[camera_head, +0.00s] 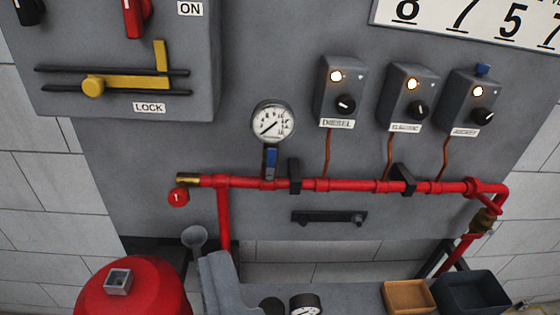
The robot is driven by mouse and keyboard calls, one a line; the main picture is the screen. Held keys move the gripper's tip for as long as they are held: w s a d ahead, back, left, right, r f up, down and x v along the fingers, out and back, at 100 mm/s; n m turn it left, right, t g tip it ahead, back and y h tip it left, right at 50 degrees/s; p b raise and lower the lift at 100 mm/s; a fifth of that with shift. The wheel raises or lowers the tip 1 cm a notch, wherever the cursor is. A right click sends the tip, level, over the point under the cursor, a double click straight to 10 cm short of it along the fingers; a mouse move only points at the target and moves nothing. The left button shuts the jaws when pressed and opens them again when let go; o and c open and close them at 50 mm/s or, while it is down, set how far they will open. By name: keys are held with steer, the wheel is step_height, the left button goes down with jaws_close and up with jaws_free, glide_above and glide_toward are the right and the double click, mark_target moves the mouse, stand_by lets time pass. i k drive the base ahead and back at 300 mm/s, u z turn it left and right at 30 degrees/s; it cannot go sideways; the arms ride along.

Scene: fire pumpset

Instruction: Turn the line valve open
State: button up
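A red pipe (340,185) runs across the grey panel. A small valve with a blue lever (271,160) sits on it below a round white gauge (273,121); the lever stands upright, across the pipe. A brass fitting (187,180) is at the pipe's left end, with a red tag (178,197) marked 1 beneath it. Another brass fitting (485,221) is on the descending pipe at the right. I cannot tell for certain which of these is the line valve. My gripper is not in view.
Three grey boxes, the diesel one (341,91) leftmost, have lit lamps and knobs. A yellow sliding bar (125,82) is on the cabinet at upper left. A red rounded body (135,292), a tan bin (408,297) and a dark bin (472,294) stand low in front.

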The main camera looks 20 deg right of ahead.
mark_target(491, 233)
steer(key=z, duration=1.3)
steer(key=k, duration=0.6)
steer(key=z, duration=0.4)
steer(key=i, duration=0.5)
steer(key=u, duration=0.85)
steer(key=i, duration=0.65)
